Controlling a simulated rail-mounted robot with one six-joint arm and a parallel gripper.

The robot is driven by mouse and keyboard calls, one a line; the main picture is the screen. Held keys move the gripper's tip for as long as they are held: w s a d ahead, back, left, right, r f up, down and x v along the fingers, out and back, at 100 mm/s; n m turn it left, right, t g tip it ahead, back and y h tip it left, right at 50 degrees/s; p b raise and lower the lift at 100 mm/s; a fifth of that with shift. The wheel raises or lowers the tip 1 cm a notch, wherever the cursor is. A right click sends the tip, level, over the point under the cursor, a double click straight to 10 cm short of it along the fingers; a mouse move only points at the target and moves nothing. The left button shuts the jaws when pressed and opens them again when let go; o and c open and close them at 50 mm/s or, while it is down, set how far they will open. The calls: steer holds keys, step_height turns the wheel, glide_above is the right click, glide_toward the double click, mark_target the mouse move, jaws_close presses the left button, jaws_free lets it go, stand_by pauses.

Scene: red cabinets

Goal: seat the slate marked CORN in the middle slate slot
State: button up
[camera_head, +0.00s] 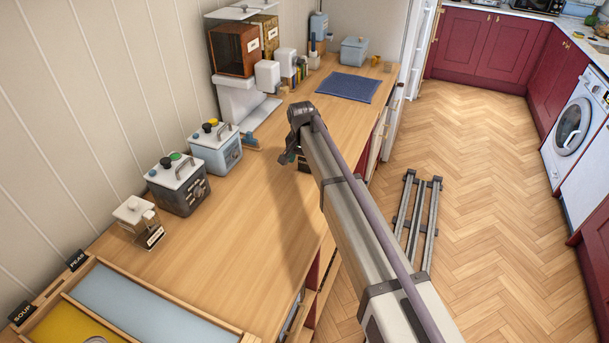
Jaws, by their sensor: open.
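I cannot make out a slate that reads CORN. A dark slate marked SOUP (21,313) and one marked PEAS (77,260) stand at the back edge of the wooden tray (165,295) at the lower left. A small dark label (154,237) with unreadable lettering is at the front of a white-topped holder. My gripper (288,156) is open and points down over the counter. A small dark object (303,163) shows beside it, partly hidden by my arm; I cannot tell what it is. I cannot pick out the middle slate slot.
A grey box (180,190) and a pale blue box (215,155) with knobs stand along the wall. A wooden-sided box (233,50) sits on a white stand behind. A blue mat (349,86) lies on the far counter. The wooden counter (235,225) in front is clear.

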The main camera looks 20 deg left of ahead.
steer(key=shift+c, duration=0.4)
steer(key=shift+f, duration=0.1)
steer(key=c, duration=1)
steer(key=shift+p, duration=0.35)
step_height(320, 180, up, 10)
steer(key=p, duration=1)
steer(key=shift+r, duration=0.2)
steer(key=shift+f, duration=0.2)
